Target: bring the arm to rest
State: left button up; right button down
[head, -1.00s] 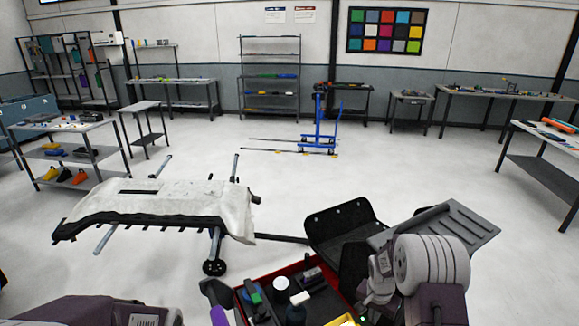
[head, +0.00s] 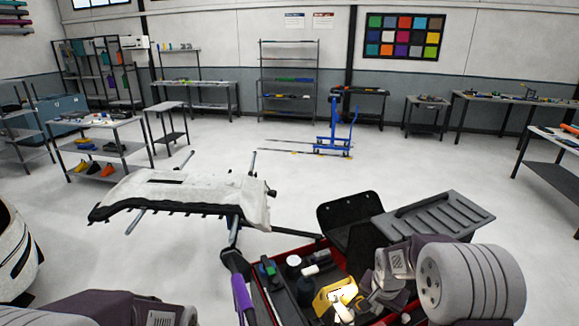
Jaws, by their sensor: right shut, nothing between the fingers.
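My right arm comes in at the lower right, with a large white ribbed drum-shaped link. My right gripper (head: 372,296) is folded in beside it, low over the tool tray, partly hidden by the arm. It is shut with nothing in it. Of my left arm, only a dark purple and grey link shows at the bottom left; its gripper is not in view.
A red-rimmed tool tray (head: 284,251) holds a yellow item (head: 336,296) and several small tools close to my right arm. A stand with a white bumper-like panel (head: 190,195) stands ahead left. A blue lift trolley (head: 334,135) stands beyond on open floor.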

pick_arm(q)
jog(key=shift+s, duration=0.2)
pick_arm(e)
jog(key=s+a+n, duration=0.3)
jog(key=s, duration=0.6)
jog(key=s+a+r+n+g+y, duration=0.1)
jog(key=s+a+n, duration=0.2)
jog(key=s, duration=0.7)
jog(key=shift+r+n+g, duration=0.15)
jog(key=shift+n+g, duration=0.15)
jog(key=shift+n, duration=0.4)
pick_arm(q)
jog(key=shift+s, duration=0.1)
pick_arm(e)
jog(key=shift+s+a, duration=0.1)
